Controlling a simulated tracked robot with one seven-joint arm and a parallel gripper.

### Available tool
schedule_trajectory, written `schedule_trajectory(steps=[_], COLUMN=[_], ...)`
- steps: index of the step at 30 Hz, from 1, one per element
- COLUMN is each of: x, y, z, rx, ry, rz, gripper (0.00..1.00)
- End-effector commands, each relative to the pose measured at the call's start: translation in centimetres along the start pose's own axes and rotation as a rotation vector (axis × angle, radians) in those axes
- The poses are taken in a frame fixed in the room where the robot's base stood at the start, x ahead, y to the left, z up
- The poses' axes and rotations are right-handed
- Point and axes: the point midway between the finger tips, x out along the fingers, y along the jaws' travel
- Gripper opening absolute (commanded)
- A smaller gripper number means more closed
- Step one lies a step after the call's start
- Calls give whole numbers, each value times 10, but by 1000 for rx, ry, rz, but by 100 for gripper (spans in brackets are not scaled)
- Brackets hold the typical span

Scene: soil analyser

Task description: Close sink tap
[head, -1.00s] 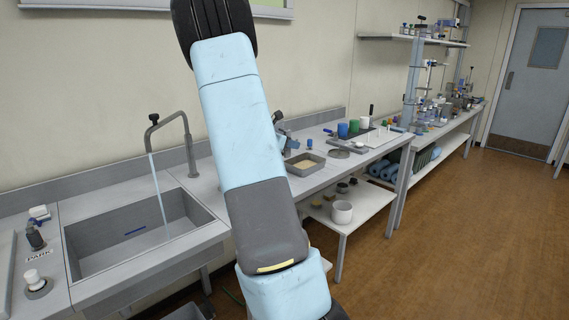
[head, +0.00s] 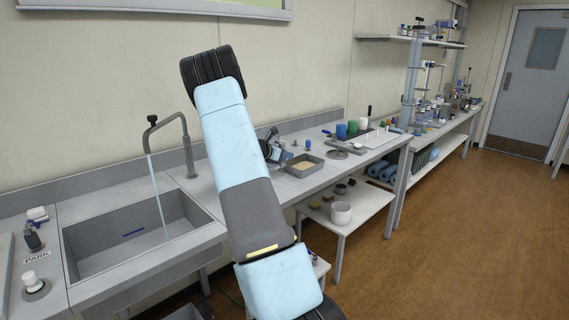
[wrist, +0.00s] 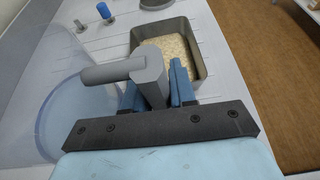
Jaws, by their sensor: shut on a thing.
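The sink tap (head: 187,150) stands at the back right of the sink (head: 100,262). Its curved grey spout reaches left, and a thin stream of water (head: 157,190) runs down into the basin. My gripper (head: 279,153) is partly hidden behind my arm, right of the tap and near the sand tray. In the wrist view my gripper (wrist: 154,88) has its blue fingers on both sides of a grey L-shaped handle (wrist: 150,72), shut on it. The handle's bar points left. I cannot tell whether this handle joins the tap.
A tray of sand (head: 304,165) lies just beyond my gripper and also shows in the wrist view (wrist: 193,32). Blue and green cups (head: 352,127) stand farther along the bench. A white knob (head: 31,281) is left of the sink. Open floor lies to the right.

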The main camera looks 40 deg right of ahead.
Motion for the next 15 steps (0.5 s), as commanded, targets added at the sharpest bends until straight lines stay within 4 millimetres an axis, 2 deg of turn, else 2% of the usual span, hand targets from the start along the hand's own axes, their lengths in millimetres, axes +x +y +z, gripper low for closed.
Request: schedule_trajectory(steps=[9, 15], x=[14, 15], y=[4, 4], z=[-28, -30], rx=[0, 2], ry=[-1, -2], rz=[0, 1], gripper=[0, 0])
